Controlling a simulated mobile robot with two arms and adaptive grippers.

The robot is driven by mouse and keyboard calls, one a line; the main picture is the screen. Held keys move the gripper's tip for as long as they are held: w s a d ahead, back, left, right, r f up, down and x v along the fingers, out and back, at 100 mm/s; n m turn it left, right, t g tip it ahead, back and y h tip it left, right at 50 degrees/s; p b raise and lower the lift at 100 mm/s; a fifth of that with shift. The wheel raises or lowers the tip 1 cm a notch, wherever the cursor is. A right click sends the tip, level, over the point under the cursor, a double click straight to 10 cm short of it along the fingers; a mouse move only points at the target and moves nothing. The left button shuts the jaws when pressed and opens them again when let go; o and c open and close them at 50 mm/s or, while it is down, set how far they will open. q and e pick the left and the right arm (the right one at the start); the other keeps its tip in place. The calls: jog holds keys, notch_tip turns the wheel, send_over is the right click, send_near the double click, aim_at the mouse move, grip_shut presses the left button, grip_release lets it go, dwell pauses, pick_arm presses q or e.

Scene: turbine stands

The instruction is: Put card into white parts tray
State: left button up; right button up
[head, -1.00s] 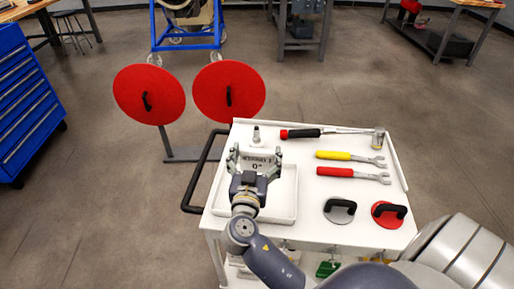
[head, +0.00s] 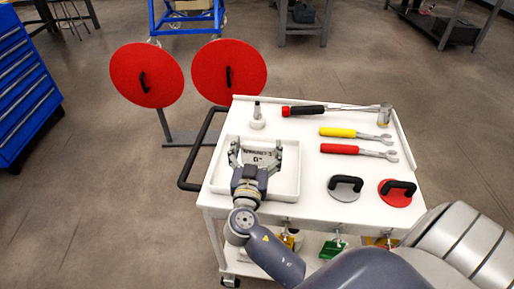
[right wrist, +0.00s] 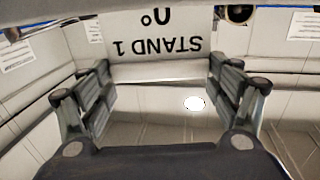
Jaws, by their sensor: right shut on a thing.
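My right gripper (head: 262,155) is shut on a pale card (head: 259,157), which also shows in the right wrist view (right wrist: 165,42). Its dark lettering reads "STAND 1" upside down there, and the card spans between the two fingers (right wrist: 160,95). In the head view the gripper and card appear over the white parts tray (head: 288,192), on the left part of the white cart top. I cannot tell how high the card is above the tray floor. My gripper and wrist cover part of the tray. My left gripper is not in view.
A black cart handle (head: 200,150) is at left. Red discs (head: 147,75) stand behind.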

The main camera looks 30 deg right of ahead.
jog(key=shift+f+b, duration=0.35)
jog(key=shift+b, duration=0.2)
jog(key=o, duration=0.9)
jog(key=shift+s+a+f+b, duration=0.1)
jog(key=shift+s+a+b, duration=0.2)
jog(key=shift+s+a, duration=0.15)
jog(key=shift+b+v, duration=1.05)
jog(key=shift+v, duration=1.3)
jog(key=shift+s+a, duration=0.35)
jog(key=shift+s, duration=0.1)
